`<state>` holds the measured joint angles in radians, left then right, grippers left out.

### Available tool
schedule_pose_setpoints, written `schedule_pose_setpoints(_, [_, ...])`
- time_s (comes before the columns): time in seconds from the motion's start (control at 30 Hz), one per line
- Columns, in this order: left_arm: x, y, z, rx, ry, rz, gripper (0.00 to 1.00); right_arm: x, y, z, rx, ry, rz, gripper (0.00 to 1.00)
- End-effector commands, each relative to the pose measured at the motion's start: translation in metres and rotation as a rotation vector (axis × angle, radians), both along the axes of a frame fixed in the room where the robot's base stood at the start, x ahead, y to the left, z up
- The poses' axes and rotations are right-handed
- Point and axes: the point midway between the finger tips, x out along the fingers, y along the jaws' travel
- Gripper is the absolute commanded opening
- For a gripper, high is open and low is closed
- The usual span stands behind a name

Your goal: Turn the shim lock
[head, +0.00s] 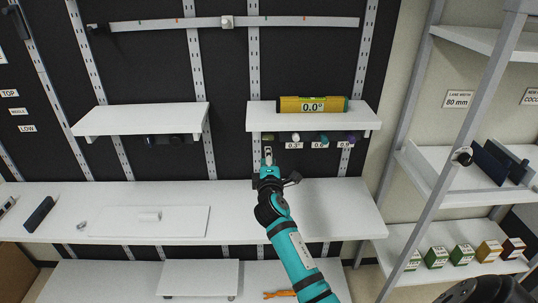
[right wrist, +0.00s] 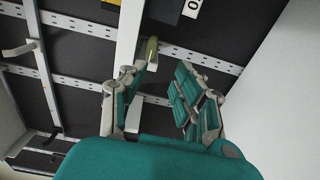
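A row of small coloured pieces hangs under the front of the right upper shelf (head: 262,116): an olive one (head: 268,137), a white one (head: 296,137), a teal one (head: 323,138) and a purple one (head: 353,138), some with number labels. I cannot tell which part is the shim lock. A yellow level (head: 313,104) reading 0.0° lies on that shelf. My right gripper (head: 268,155) is just below the olive piece. In the right wrist view its fingers (right wrist: 160,82) are apart, with the olive piece (right wrist: 152,49) by the left fingertip; contact is unclear. My left gripper is not in view.
A left upper shelf (head: 140,118) is empty on top. A rack (head: 405,180) with small boxes stands at right.

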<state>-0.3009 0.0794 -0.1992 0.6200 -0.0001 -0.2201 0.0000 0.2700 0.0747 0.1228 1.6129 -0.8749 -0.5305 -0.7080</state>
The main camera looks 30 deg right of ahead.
Motion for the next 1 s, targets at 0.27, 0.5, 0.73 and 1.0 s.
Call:
schedule_pose_setpoints(0.27, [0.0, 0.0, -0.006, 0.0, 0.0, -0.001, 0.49, 0.011, -0.011, 0.013, -0.025, -0.015, -0.013, 0.31])
schedule_pose_setpoints(0.5, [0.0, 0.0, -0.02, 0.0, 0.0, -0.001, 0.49, 0.039, -0.028, 0.011, -0.023, -0.015, -0.013, 0.31])
schedule_pose_setpoints(0.73, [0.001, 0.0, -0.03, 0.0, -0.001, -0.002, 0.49, 0.06, -0.041, 0.012, -0.022, -0.015, -0.012, 0.31])
schedule_pose_setpoints(1.0, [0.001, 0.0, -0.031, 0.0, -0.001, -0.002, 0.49, 0.067, -0.044, 0.013, -0.02, -0.014, -0.011, 0.22])
